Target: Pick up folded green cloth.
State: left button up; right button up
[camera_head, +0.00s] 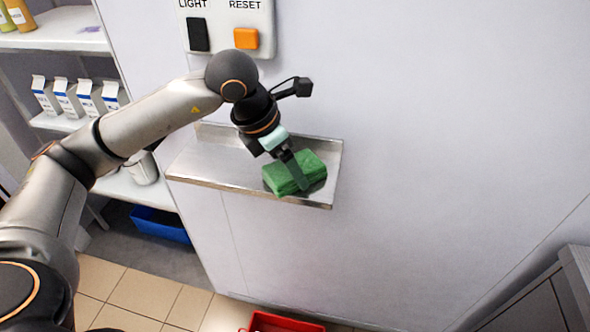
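The folded green cloth (312,163) lies at the right end of a metal wall shelf (215,168). My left gripper (297,177) comes down on it from above and left. One dark finger lies across the near side of the cloth. The other finger is hidden, so I cannot tell whether the fingers are closed on the cloth or only around it. The cloth appears to rest on the shelf. My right gripper is not in view.
A wall panel (220,13) with a black LIGHT switch (198,35) and an orange RESET button (246,38) is above the shelf. Shelving with cartons (65,98) stands at left. A blue bin (160,225) and a red crate (285,323) are low down. The wall right of the shelf is bare.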

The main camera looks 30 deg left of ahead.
pick_arm(q)
jog(key=shift+r, duration=0.55)
notch_tip(320, 180, up, 3)
jog(key=shift+s+d+f, duration=0.15)
jog(key=shift+f, duration=0.05)
jog(key=s+d+r, duration=0.6)
jog(key=s+r, duration=0.3)
jog(key=s, duration=0.3)
jog(key=shift+s+r+b, duration=0.15)
jog(key=shift+b, duration=0.25)
jog(key=o, duration=0.9)
jog(key=shift+c, duration=0.2)
jog(key=c, duration=0.7)
